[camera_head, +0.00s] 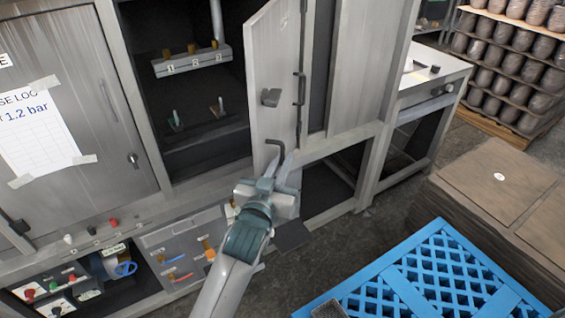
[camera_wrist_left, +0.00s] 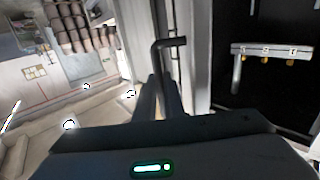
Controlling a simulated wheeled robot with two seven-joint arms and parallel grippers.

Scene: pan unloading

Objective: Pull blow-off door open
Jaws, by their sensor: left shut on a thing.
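The blow-off door (camera_head: 272,75) is a narrow-looking light grey panel that stands swung open, at an angle to the cabinet. Beside it the dark cabinet interior (camera_head: 195,130) shows. A dark bent handle (camera_head: 276,146) is near the door's lower end; it also shows upright in the left wrist view (camera_wrist_left: 158,62). My left gripper (camera_head: 280,165) is at this handle, with its fingers shut on it. The fingers (camera_wrist_left: 166,100) hide the handle's lower part in the wrist view. My right gripper is not in view.
A numbered bar with brass fittings (camera_head: 191,61) is inside the cabinet. A closed grey door with a paper sheet (camera_head: 40,130) is at left. A blue slatted pallet (camera_head: 430,275) and brown stacked boards (camera_head: 505,200) stand at right. Dark floor lies between.

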